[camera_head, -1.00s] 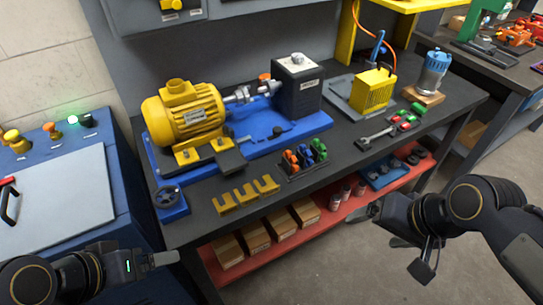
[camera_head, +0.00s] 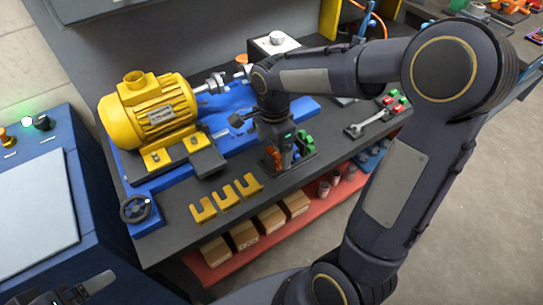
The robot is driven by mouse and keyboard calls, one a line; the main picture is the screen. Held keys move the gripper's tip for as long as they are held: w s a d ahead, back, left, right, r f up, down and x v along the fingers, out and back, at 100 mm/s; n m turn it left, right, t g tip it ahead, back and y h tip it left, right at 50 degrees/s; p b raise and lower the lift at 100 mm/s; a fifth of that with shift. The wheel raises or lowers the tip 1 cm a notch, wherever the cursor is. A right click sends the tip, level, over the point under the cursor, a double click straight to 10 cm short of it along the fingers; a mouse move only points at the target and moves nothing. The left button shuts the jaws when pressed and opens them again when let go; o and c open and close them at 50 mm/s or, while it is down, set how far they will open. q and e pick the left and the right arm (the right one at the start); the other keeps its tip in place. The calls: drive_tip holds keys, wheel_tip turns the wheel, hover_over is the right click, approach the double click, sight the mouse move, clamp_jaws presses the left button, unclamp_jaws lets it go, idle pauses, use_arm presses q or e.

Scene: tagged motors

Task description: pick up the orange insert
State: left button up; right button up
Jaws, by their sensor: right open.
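The orange insert (camera_head: 273,158) stands in a small black holder (camera_head: 292,172) near the front edge of the dark workbench, beside a blue insert (camera_head: 295,153) and a green one (camera_head: 307,143). My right gripper (camera_head: 281,148) points down right over the holder. It is open, with its fingers close to the orange insert's top. My own gripper and wrist partly hide the inserts, so I cannot tell whether the fingers straddle the orange one. My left gripper (camera_head: 88,288) is at the bottom left, away from the bench; its opening is unclear.
A yellow motor (camera_head: 152,112) on a blue base stands left of the holder. Yellow slotted brackets (camera_head: 226,197) lie in front. A wrench (camera_head: 367,123) lies to the right. Cardboard boxes (camera_head: 271,219) sit on the red lower shelf (camera_head: 208,271).

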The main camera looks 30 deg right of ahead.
sight(273, 155)
wheel_tip(273, 155, down, 3)
drive_tip(key=shift+f, duration=0.15)
drive_tip(key=shift+c, duration=0.3)
drive_tip(key=c, duration=1)
wheel_tip(273, 155, up, 10)
drive_tip(key=shift+r, duration=0.1)
